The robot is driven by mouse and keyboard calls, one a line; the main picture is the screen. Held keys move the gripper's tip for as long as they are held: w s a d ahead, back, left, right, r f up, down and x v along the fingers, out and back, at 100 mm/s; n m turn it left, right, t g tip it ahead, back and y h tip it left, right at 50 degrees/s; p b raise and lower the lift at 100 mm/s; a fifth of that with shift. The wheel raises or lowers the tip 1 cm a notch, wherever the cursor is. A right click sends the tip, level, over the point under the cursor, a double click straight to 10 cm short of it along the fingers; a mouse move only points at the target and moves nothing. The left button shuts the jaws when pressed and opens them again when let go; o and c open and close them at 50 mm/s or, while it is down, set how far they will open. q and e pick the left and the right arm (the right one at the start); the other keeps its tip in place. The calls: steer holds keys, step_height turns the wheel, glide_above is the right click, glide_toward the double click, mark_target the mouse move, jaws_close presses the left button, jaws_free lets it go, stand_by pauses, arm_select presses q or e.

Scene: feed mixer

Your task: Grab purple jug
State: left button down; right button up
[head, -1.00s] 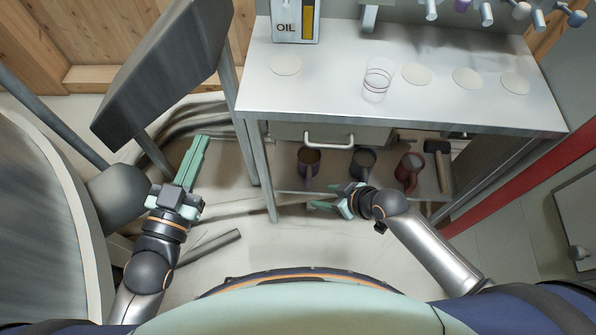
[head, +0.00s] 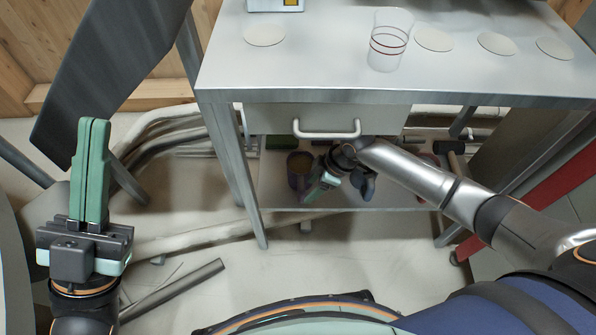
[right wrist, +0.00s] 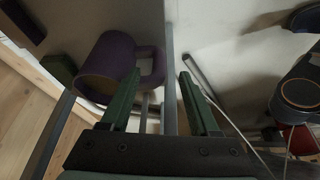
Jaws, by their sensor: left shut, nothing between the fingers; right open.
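The purple jug (head: 297,172) stands on the lower shelf under the table, below the drawer, and my right gripper partly covers its right side. In the right wrist view the purple jug (right wrist: 104,68) shows at upper left, its handle pointing right, in front of the fingers. My right gripper (head: 316,188) is open and empty, just right of the jug; its two green fingers (right wrist: 160,92) lie either side of the line to the handle. I cannot tell whether the left finger touches the jug. My left gripper (head: 94,125) is shut and empty, far left of the table.
A dark jug (head: 367,186) stands right of my right gripper, and a reddish jug is mostly hidden behind my forearm. A hammer (head: 451,168) stands further right. The drawer handle (head: 327,134) juts out above. A glass (head: 388,45) stands on the tabletop (head: 290,75).

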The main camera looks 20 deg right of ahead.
mark_target(304, 196)
steer(key=b+x, duration=0.2)
steer(key=x, duration=0.1)
steer(key=b+x, duration=0.2)
steer(key=x, duration=0.1)
steer(key=shift+d+f, duration=0.1)
steer(key=shift+f, duration=0.25)
steer(key=shift+r, duration=0.1)
jaws_close()
stand_by(1.0)
